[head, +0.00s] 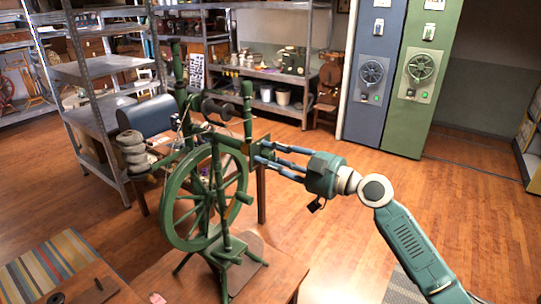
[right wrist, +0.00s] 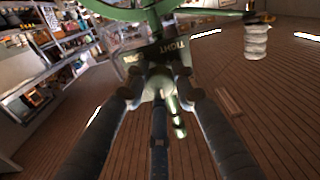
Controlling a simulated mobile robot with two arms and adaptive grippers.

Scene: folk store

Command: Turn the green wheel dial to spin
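A green spinning wheel (head: 168,213) stands on a wooden table in the head view, its large spoked wheel facing left. My right gripper (head: 258,152) reaches in from the right to the dark green block on its upright, below the bobbin. In the right wrist view, my right gripper (right wrist: 160,78) has its long dark fingers around a pale green knob (right wrist: 160,86) in front of a dark plate marked "TIGHT" (right wrist: 168,48). A small green peg (right wrist: 178,122) sticks out between the fingers. I cannot tell whether the fingertips press on the knob. My left gripper is not in view.
The wooden table (head: 276,276) carries the spinning wheel. A metal shelf (head: 100,66) stands close behind on the left.

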